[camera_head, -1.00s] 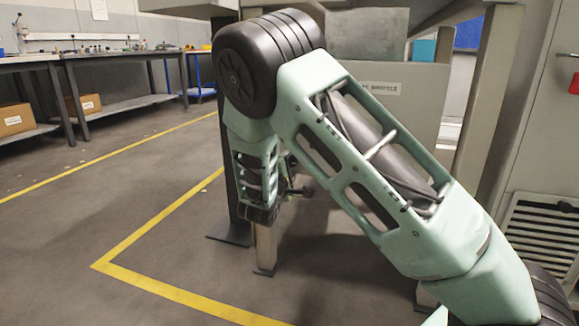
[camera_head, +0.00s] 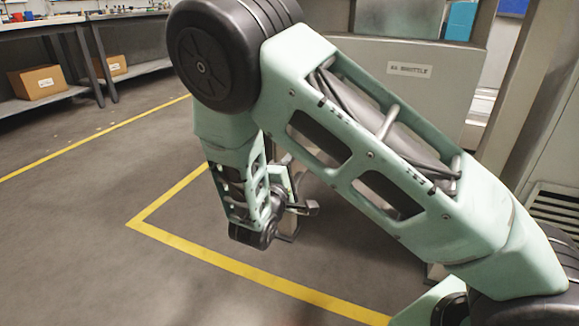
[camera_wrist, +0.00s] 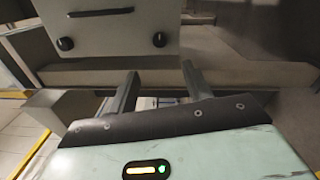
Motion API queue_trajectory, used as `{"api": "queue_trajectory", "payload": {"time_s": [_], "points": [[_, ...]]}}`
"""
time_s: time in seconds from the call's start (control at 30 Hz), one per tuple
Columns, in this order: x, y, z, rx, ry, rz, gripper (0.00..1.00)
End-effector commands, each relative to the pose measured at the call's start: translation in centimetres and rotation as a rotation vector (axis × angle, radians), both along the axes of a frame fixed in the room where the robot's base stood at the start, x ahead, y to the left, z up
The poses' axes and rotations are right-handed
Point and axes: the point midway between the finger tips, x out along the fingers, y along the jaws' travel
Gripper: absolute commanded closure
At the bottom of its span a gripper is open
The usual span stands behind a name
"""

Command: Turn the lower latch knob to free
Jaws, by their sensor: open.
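In the wrist view, a grey panel (camera_wrist: 105,38) carries two dark round knobs, a left one (camera_wrist: 66,43) and a right one (camera_wrist: 159,39). They sit nearly level in the picture, so I cannot tell which is the lower latch knob. My gripper (camera_wrist: 160,70) is open, with its two fingers apart and nothing seen between them. The fingertips point toward the panel's near edge, and the right knob lies beyond the gap; no contact shows. In the head view, my forearm hides much of the gripper, and no knobs can be made out.
A dark bar handle (camera_wrist: 100,12) is on the panel above the knobs. In the head view, a grey cabinet front with a shuttle label (camera_head: 409,70) stands behind my arm. Yellow floor lines (camera_head: 230,267) mark open floor at left. Benches with cardboard boxes (camera_head: 38,82) stand farther back.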

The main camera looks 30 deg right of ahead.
Motion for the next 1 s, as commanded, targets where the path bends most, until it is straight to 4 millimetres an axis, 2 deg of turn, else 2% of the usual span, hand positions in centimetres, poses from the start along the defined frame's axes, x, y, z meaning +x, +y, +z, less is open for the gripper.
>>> {"api": "queue_trajectory", "payload": {"time_s": [0.1,0.3,0.87,1.0], "points": [[-1.1,1.5,0.1,0.000,0.003,0.003,0.50],[-2.0,2.6,-0.1,0.000,0.001,0.001,0.50],[-2.2,2.6,-0.1,0.003,0.004,-0.006,0.50],[-4.1,1.8,1.2,0.064,0.069,-0.105,0.50]]}}
